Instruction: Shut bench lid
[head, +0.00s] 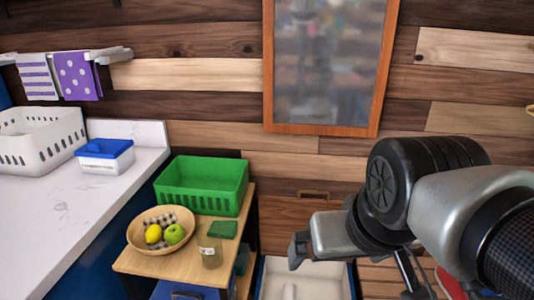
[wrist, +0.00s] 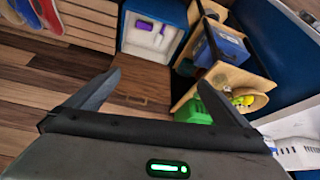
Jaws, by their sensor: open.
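The bench (head: 355,278) is a blue box with a white interior, low at the bottom of the head view and partly cut off. Its wooden lid (head: 280,215) stands raised at the back against the plank wall, with a small handle (head: 314,194) near its top edge. The open bench (wrist: 124,35) also shows at the top of the wrist view, with purple and white items inside. The brown lid (wrist: 140,88) appears between my fingers there. My gripper (head: 298,246) is open and empty, in front of the lid in the head view. Whether it touches the lid is unclear.
A wooden cart (head: 130,262) stands left of the bench, bearing a green basket (head: 200,190), a fruit bowl (head: 135,236) and a jar (head: 211,256). A white counter (head: 45,215) lies farther left. A framed panel (head: 325,60) hangs above the lid.

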